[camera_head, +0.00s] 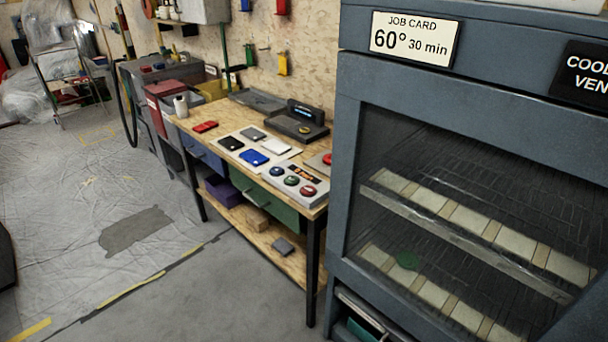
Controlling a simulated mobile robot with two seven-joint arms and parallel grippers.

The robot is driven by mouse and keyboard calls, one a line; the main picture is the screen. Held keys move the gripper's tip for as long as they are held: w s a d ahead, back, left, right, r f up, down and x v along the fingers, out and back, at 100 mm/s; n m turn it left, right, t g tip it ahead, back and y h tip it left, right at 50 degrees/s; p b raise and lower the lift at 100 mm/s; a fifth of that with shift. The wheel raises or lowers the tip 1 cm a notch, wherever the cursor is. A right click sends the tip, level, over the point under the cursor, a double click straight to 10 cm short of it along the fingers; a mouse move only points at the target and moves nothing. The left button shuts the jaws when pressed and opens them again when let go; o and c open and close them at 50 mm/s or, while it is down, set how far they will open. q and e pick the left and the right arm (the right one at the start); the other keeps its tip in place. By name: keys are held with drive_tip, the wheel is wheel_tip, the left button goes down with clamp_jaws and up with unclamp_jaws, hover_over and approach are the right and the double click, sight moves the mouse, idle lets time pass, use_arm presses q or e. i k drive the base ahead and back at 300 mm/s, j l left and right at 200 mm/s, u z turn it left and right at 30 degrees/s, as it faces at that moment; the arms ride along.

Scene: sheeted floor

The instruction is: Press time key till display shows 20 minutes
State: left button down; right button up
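Neither of my grippers is in view. No key marked time and no readable minutes display can be made out. A grey box (291,188) with several round coloured buttons lies at the near right end of the workbench. Orange marks show on its small dark panel (303,173), too small to read. A grey cabinet (345,180) with a glass front fills the right side. The job card (414,38) on it reads "60° 30 min".
The wooden workbench (220,143) also holds a blue pad (253,157), dark and white flat pieces and a red item (205,127). A dark sign (585,75) is cut off at the right edge. The sheeted floor (60,210) at left is clear, with a grey patch (135,230).

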sight(275, 170)
drive_tip(key=z, duration=0.35)
drive_tip(key=j+z, duration=0.15)
drive_tip(key=z, duration=0.15)
drive_tip(key=j+z, duration=0.1)
drive_tip(key=z, duration=0.25)
drive_tip(key=j+z, duration=0.65)
drive_tip(key=j, duration=0.2)
drive_tip(key=j+z, duration=0.15)
drive_tip(key=j, duration=0.3)
drive_tip(key=k+j+z, duration=0.1)
drive_tip(key=j, duration=0.3)
drive_tip(key=k+j, duration=0.1)
drive_tip(key=j, duration=0.7)
drive_tip(key=k+z, duration=0.05)
